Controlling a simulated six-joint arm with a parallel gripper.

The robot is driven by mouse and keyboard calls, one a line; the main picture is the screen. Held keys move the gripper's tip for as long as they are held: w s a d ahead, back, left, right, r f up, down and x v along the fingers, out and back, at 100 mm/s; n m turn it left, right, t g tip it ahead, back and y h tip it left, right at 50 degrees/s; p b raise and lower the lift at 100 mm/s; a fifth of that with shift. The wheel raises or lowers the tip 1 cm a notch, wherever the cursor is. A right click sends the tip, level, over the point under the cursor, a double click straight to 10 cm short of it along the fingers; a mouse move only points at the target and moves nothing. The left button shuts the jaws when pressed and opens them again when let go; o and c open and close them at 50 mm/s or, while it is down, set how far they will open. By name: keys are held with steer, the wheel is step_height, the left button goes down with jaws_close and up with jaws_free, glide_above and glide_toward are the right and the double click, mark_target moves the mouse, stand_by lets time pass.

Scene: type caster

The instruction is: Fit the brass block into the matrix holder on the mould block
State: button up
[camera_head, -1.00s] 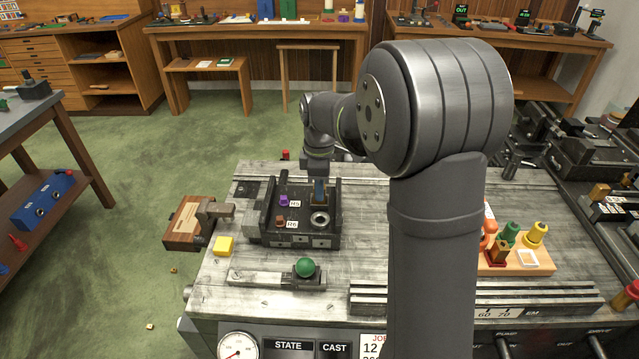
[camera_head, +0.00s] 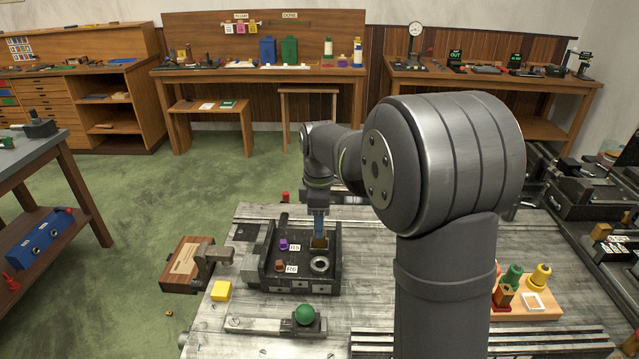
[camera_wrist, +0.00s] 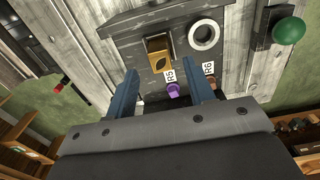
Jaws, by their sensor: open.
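The brass block (camera_wrist: 158,55), with a dark leaf-like mark on its face, sits at a slot-like holder on the dark mould block (camera_wrist: 128,25). In the head view, the brass block (camera_head: 319,243) stands on the mould block (camera_head: 270,265), beside the metal ring. How deeply it is seated cannot be told. My gripper (camera_wrist: 161,73) is open, its blue fingers on either side of the block in the wrist view, with gaps showing. In the head view, my gripper (camera_head: 319,228) points down just above the block. Nothing is held between the fingers.
A metal ring (camera_wrist: 205,35), a purple knob (camera_wrist: 173,90) labelled R5 and a brown knob labelled R6 are close by on the mould block. A green ball handle (camera_head: 305,314) and a yellow block (camera_head: 221,291) lie in front. A wooden tray (camera_head: 540,310) with coloured pieces stands right.

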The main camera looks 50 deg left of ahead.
step_height(320, 180, up, 13)
stand_by(0.3)
stand_by(0.5)
step_height(320, 180, down, 17)
steer(key=shift+f, duration=0.1)
stand_by(0.5)
steer(key=shift+r, duration=0.2)
step_height(320, 180, up, 17)
step_height(320, 180, down, 17)
steer(key=shift+r, duration=0.1)
step_height(320, 180, up, 8)
steer(key=shift+f, duration=0.15)
stand_by(0.5)
